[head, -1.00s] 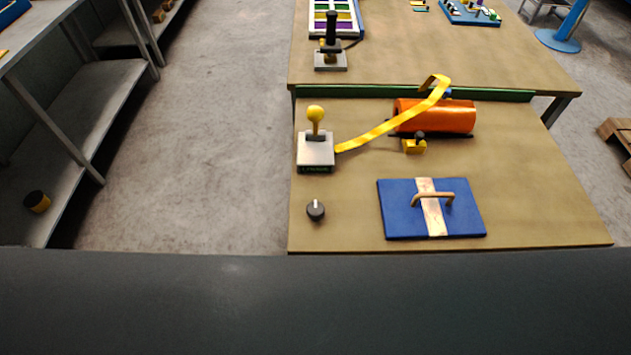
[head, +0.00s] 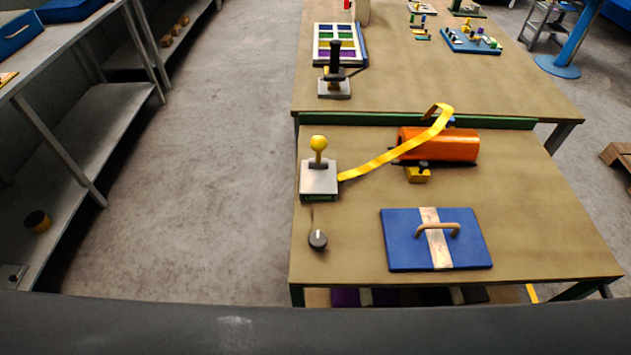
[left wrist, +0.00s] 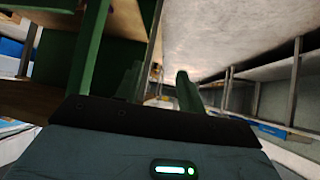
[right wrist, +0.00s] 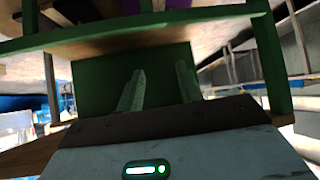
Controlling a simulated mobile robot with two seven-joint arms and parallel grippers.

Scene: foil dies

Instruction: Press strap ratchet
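A yellow strap (head: 395,153) runs from a grey block with a yellow-knobbed lever (head: 319,178) up over an orange cylinder (head: 450,146) on the near table. A small yellow fitting with a dark knob (head: 418,174) sits in front of the cylinder. I cannot tell for sure which part is the ratchet. My left gripper (left wrist: 160,88) is open and empty in the left wrist view. My right gripper (right wrist: 160,88) is open and empty in the right wrist view. Neither gripper shows in the head view, and the strap shows in neither wrist view.
A blue plate with a handle (head: 462,250) and a dark dial (head: 318,239) lie near the table's front edge. A far table (head: 430,85) holds a black-handled lever (head: 334,78) and small parts. Grey shelving (head: 90,110) stands left, across open floor.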

